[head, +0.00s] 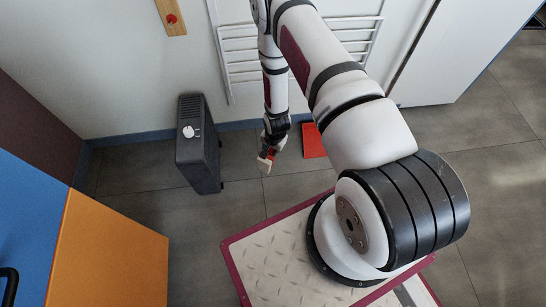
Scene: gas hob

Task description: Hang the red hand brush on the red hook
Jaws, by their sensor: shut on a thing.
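The red hook (171,19) sits on a small light-wood board on the wall at the top left. My gripper (273,143) hangs low in the middle of the head view, pointing down, right of the dark heater and well below the hook. It is shut on the red hand brush (270,155), which shows as a small red part with a pale end below the fingers. Much of the brush is hidden by the gripper, and its exact tilt is hard to tell.
A dark upright heater (197,145) with a white knob stands near the wall, left of my gripper. A flat red object (313,141) is behind my arm by the wall. A white towel rail (237,50) is behind my arm. Blue and orange cabinets (115,255) fill the lower left.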

